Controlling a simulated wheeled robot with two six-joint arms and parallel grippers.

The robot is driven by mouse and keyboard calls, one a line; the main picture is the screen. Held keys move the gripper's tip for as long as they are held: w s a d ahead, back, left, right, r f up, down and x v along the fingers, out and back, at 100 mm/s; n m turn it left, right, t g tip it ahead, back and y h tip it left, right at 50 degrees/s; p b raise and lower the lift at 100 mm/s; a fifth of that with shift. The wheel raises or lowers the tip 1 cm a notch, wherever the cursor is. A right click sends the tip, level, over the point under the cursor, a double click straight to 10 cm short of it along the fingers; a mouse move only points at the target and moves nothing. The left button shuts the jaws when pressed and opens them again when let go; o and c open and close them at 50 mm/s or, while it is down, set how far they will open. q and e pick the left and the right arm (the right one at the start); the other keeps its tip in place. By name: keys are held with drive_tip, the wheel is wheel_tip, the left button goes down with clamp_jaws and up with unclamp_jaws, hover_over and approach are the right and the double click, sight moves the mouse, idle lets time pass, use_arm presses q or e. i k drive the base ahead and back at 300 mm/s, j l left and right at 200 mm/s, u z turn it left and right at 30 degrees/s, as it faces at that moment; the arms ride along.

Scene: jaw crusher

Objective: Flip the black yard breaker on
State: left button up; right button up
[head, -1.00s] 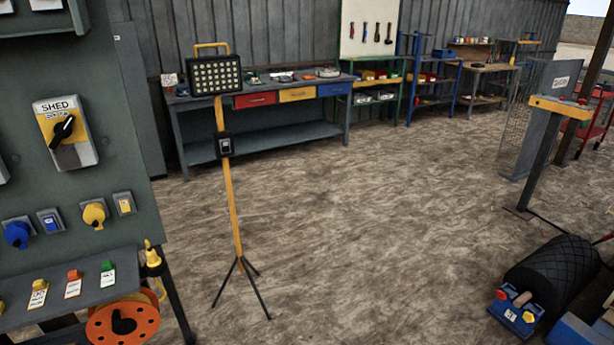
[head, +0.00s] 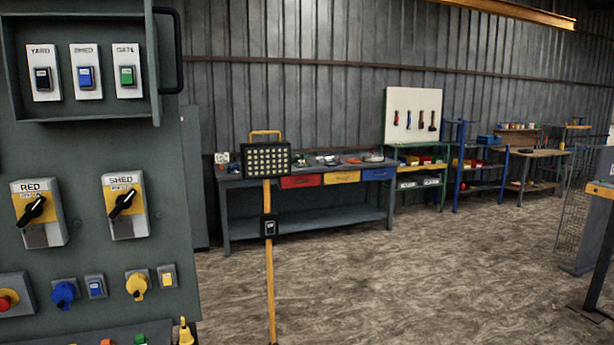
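The black yard breaker (head: 43,78) sits in an open grey breaker box (head: 75,110) at the upper left, on a white plate labelled YARD. Beside it to the right are a blue breaker (head: 86,77) labelled SHED and a green breaker (head: 127,76) whose label is hard to read. Whether the black breaker's switch is up or down is too small to tell. Neither of my grippers is in view.
Below the box are rotary switches labelled RED (head: 38,212) and SHED (head: 125,205), then blue and yellow sockets. A yellow work light stand (head: 268,230) is right of the panel (head: 90,160). A workbench (head: 310,200) lines the back wall.

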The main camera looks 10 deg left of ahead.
sight(42, 78)
drive_tip(key=i+l+u, duration=0.2)
drive_tip(key=u, duration=0.25)
drive_tip(key=i+l+u, duration=0.2)
drive_tip(key=u, duration=0.3)
drive_tip(key=i+l+u, duration=0.1)
drive_tip(key=l+u, duration=0.2)
drive_tip(key=u, duration=0.15)
drive_tip(key=j, duration=0.4)
drive_tip(key=i+j, duration=0.15)
drive_tip(key=j, duration=0.25)
